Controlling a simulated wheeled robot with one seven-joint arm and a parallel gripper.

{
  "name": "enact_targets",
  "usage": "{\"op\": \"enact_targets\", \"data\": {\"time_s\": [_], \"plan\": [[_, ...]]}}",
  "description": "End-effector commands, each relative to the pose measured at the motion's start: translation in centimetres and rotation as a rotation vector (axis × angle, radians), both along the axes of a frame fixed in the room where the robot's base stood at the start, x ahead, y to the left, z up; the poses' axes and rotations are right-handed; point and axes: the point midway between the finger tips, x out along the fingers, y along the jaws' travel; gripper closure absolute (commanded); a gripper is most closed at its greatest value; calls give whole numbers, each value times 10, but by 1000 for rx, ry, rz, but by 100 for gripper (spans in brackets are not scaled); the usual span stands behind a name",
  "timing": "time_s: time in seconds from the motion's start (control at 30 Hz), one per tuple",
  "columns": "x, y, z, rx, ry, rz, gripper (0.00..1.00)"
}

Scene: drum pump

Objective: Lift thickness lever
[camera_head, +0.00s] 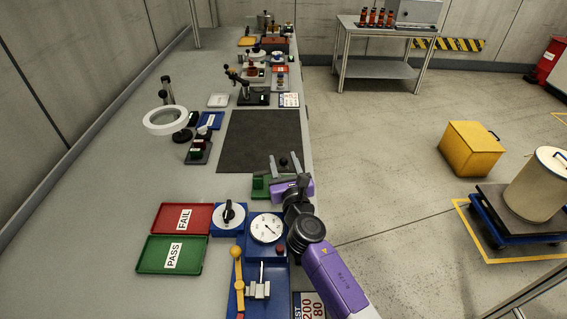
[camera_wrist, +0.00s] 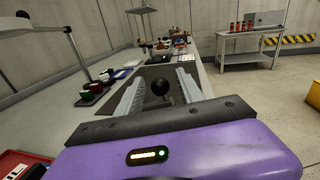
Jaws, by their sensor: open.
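My gripper (camera_head: 284,163) is open, its two fingers pointing toward the far end of the bench. A black ball knob (camera_wrist: 160,88) shows between the open fingers in the wrist view; the fingers do not close on it, and I cannot tell its exact depth. In the head view the knob (camera_head: 283,161) shows between the fingers, above a green base (camera_head: 260,187) partly hidden by my gripper. A blue dial gauge (camera_head: 266,229) stands nearer. A blue fixture holds a yellow-knobbed lever (camera_head: 238,270). No label marks which lever is the thickness one.
A red FAIL tray (camera_head: 168,217) and green PASS tray (camera_head: 155,257) lie left. A blue box with a black rotary knob (camera_head: 228,214) sits beside the gauge. A dark mat (camera_head: 258,142) lies beyond my gripper. A ring lamp (camera_head: 157,121) stands left.

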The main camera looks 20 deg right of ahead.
Motion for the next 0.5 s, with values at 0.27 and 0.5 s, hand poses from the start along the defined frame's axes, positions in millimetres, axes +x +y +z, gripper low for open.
{"op": "enact_targets", "data": {"time_s": [0.27,0.5], "plan": [[0,0,0,1,0,0,65],[0,0,0,1,0,0,100]]}}
